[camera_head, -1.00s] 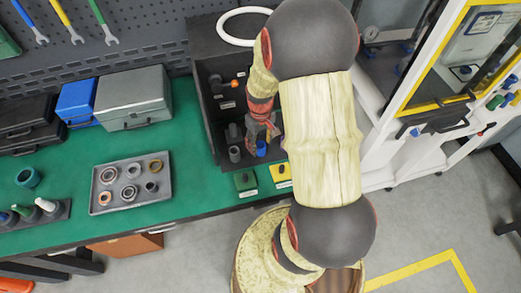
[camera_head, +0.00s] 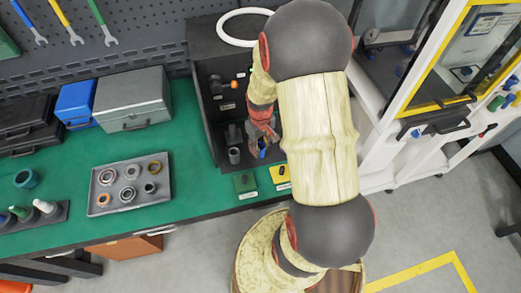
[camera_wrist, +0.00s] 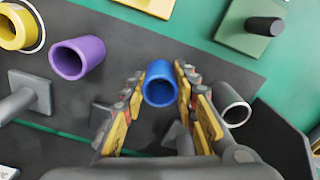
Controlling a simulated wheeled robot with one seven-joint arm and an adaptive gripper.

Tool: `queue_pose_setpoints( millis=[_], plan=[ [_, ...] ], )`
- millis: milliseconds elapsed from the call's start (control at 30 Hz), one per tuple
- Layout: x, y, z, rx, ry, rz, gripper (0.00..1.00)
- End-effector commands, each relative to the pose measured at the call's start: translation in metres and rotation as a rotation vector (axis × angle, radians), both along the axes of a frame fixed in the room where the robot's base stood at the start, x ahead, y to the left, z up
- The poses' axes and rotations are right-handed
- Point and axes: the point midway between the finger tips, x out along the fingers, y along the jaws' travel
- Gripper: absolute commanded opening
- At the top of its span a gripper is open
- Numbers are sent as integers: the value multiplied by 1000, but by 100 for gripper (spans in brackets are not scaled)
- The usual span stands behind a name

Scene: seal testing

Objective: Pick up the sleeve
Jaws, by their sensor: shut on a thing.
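A blue sleeve (camera_wrist: 159,88), a short hollow cylinder, stands between my two fingers in the wrist view. My gripper (camera_wrist: 159,78) is shut on it, with a finger against each side near its open end. In the head view my gripper (camera_head: 264,135) reaches into the dark open-fronted box, and the blue sleeve (camera_head: 264,153) shows only partly between the fingers. I cannot tell whether its base touches the surface below.
A purple sleeve (camera_wrist: 77,58) and a yellow ring part (camera_wrist: 17,27) lie left of the fingers. A grey sleeve (camera_wrist: 232,106) stands close to the right finger. The dark box (camera_head: 205,80) has walls around my gripper. A parts tray (camera_head: 95,203) rests on the green bench.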

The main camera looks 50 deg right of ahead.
Motion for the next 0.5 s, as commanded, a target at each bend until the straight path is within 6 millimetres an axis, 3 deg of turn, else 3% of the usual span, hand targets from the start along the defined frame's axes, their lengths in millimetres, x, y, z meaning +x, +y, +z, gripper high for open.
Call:
queue_pose_setpoints(
  millis=[267, 500],
  plan=[
    [0, 0, 0, 0, 0, 0, 1],
    [0, 0, 0, 0, -1, 0, 0]
  ],
)
